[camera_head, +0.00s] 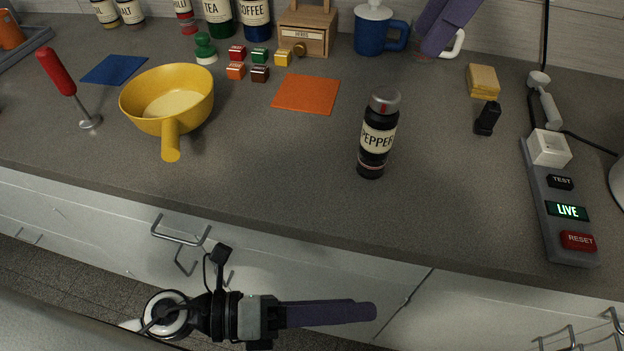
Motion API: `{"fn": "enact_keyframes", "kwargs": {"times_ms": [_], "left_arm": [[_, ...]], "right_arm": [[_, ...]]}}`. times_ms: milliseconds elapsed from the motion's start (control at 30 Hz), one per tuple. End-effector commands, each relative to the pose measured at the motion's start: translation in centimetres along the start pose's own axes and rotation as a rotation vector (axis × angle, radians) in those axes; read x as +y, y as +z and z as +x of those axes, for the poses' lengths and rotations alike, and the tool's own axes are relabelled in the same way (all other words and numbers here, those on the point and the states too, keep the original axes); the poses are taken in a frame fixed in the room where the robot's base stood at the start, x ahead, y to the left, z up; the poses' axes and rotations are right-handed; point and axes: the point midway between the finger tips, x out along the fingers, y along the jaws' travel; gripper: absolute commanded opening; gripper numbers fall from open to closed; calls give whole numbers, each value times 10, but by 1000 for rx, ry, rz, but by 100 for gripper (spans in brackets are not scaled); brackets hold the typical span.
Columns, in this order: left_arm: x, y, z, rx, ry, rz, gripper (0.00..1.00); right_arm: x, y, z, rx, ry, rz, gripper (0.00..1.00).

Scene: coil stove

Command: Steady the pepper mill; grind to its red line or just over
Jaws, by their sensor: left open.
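The pepper mill (378,138) stands upright on the grey counter, right of centre. It is dark, with a cream PEPPER label and a silver cap showing a small red mark. A thin pale reddish band shows near its base. My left gripper (372,311) is low in front of the counter, below and apart from the mill. Its purple fingers point right; it is open and empty, seen from the side. My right gripper (432,42) shows only as purple fingers at the top edge, in front of a mug. Its opening cannot be made out. Nothing touches the mill.
A yellow pan (190,112) and an orange mat (306,94) lie left of the mill. A black object (487,119), a yellow sponge (482,81) and a power strip (549,212) stand to its right. The counter around the mill is clear.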

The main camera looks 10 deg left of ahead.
Motion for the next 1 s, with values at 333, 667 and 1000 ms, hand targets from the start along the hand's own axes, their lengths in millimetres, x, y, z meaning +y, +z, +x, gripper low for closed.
{"fn": "enact_keyframes", "kwargs": {"times_ms": [333, 667, 1000], "left_arm": [[-28, -12, 13, 197, 37, 646, 60], [-71, 36, 12, -22, -71, 926, 60], [-68, 139, -20, -390, 127, 1098, 60]], "right_arm": [[0, 0, 0, 0, 0, 0, 31], [0, 0, 0, 0, 0, 0, 31], [0, 0, 0, 0, 0, 0, 31]]}}
